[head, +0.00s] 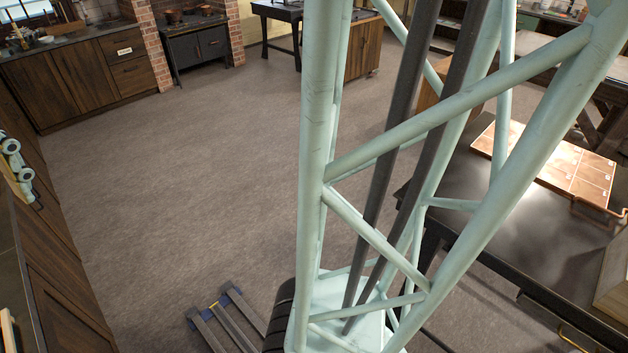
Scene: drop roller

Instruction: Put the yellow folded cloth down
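I cannot make out the yellow folded cloth in the head view. My gripper cannot be identified either, so whether it holds anything does not show. A mint-green part with round ends (13,160) sticks in at the left edge, above the wooden cabinets, with a yellowish-tan piece beside it. It is cut off by the frame, and I cannot tell what it is.
My mint-green lattice column blocks the middle. A dark table (530,240) at right bears a copper-coloured tray (572,170). Wooden cabinets (75,85) and a dark stove (195,45) stand at the back. A low rail piece (228,318) lies in front; the floor (190,190) is clear.

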